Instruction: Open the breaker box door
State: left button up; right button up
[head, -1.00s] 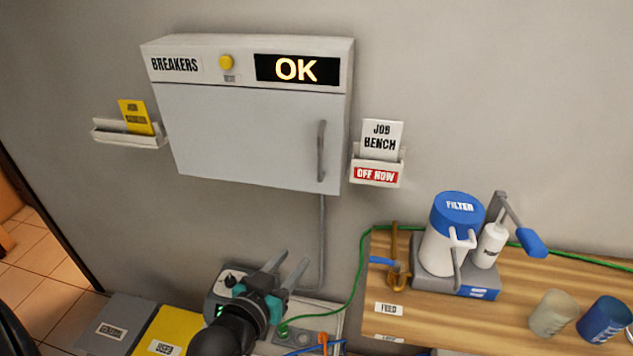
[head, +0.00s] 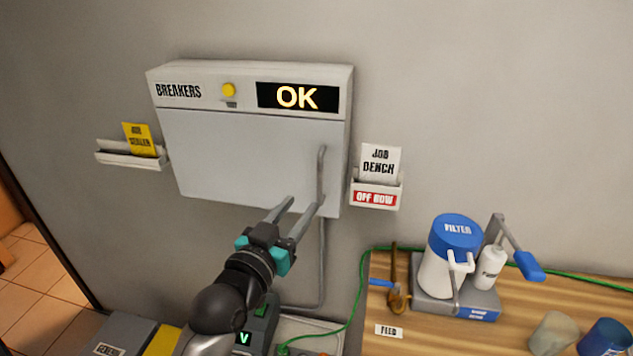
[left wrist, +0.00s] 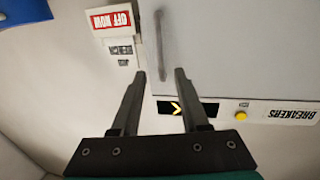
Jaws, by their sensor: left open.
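The breaker box (head: 250,90) hangs on the wall, with a "BREAKERS" label, a yellow button (head: 229,90) and a display reading "OK". Its door (head: 235,160) is closed and has a vertical grey handle (head: 321,172) near its right edge. My left gripper (head: 304,204) is open and empty, just below the handle's lower end in the head view. In the left wrist view, the handle (left wrist: 160,45) shows beyond and between the two fingertips (left wrist: 160,74), apart from them. My right gripper is not in view.
A card holder (head: 376,197) with a "JOB BENCH" card is on the wall right of the box. Another holder (head: 130,158) with a yellow card is on the left. A wooden bench (head: 400,340) with a blue-topped filter unit (head: 455,240) stands at lower right.

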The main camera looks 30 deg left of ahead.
aim_at(319, 181)
pick_arm(q)
jog(key=w, duration=0.8)
jog(key=shift+w+a, duration=0.25)
jog(key=shift+w, duration=0.1)
grip_shut()
dwell(1.1)
